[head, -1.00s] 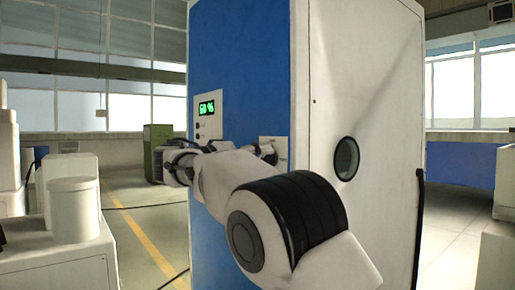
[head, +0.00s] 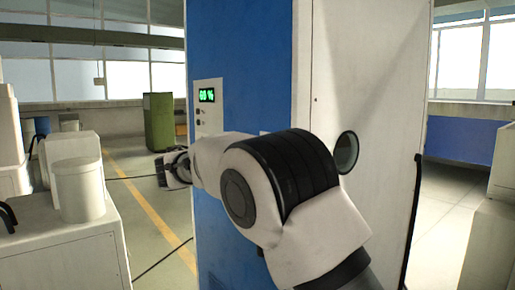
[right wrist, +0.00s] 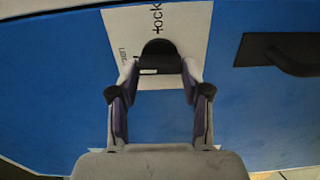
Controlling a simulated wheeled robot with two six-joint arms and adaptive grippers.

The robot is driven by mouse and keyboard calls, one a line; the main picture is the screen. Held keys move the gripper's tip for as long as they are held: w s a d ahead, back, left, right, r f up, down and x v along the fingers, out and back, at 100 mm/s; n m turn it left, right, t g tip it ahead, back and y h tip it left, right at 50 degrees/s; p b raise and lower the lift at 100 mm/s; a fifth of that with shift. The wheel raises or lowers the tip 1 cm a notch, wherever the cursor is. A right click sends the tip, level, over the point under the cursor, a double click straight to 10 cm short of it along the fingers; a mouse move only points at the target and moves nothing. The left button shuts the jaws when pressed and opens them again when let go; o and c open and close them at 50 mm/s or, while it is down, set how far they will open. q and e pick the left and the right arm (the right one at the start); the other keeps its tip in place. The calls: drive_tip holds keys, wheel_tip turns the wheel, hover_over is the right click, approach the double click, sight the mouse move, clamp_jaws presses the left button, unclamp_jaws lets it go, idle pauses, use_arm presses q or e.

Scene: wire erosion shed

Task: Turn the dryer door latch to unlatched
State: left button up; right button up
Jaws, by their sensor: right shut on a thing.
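The dryer (head: 232,60) is a tall cabinet with a blue face and a white side. In the right wrist view, the dark rounded latch (right wrist: 158,48) sits on a white label plate (right wrist: 124,22) on the blue face (right wrist: 55,75). Part of the word "lock" shows beside it, turned sideways. My right gripper (right wrist: 160,72) has its two fingers on either side of the latch and is shut on it. My left gripper is not in view.
A dark handle (right wrist: 285,52) stands out from the blue face beside the label plate. The dryer's control panel (head: 209,108) has a green display. A white bench (head: 75,250) with a white canister (head: 78,190) stands at left. A green cabinet (head: 158,122) is behind; open floor lies between.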

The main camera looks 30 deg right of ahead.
drive_tip(key=shift+n, duration=0.3)
drive_tip(key=o, duration=1.2)
drive_tip(key=shift+c, duration=0.2)
drive_tip(key=a, duration=0.7)
drive_tip(key=shift+s+a, duration=0.15)
drive_tip(key=shift+s, duration=0.15)
